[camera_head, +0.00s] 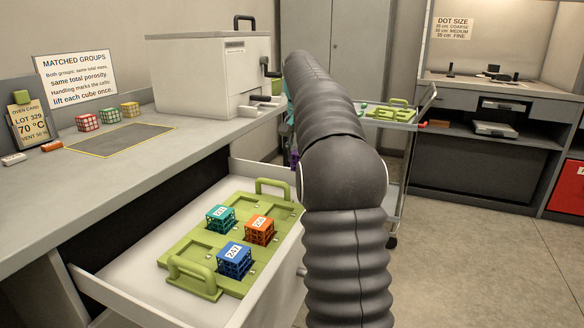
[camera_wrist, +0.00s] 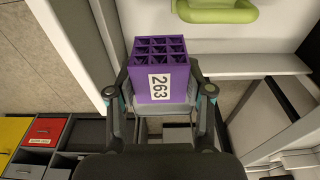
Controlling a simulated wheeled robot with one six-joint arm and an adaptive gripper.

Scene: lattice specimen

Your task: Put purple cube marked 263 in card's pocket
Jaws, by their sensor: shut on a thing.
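The purple lattice cube (camera_wrist: 158,60) with the white label 263 is between the fingers of my gripper (camera_wrist: 160,92) in the wrist view. My gripper is shut on it, with the label facing the camera. In the head view my arm hides the gripper and almost all of the cube; only a purple sliver (camera_head: 294,158) shows beside the arm. The oven card (camera_head: 30,127) stands on the counter at the left, reading LOT 329 and 70 °C. A green tray (camera_head: 190,239) with square pockets lies in the open drawer, holding teal, orange and blue cubes; some pockets are empty.
The white drawer (camera_head: 115,281) is pulled out below the counter. A white oven-like box (camera_head: 208,75) stands on the counter, with patterned cubes (camera_head: 109,115) near a grey mat (camera_head: 120,139). A trolley (camera_head: 385,122) with another green tray (camera_head: 390,111) stands behind my arm.

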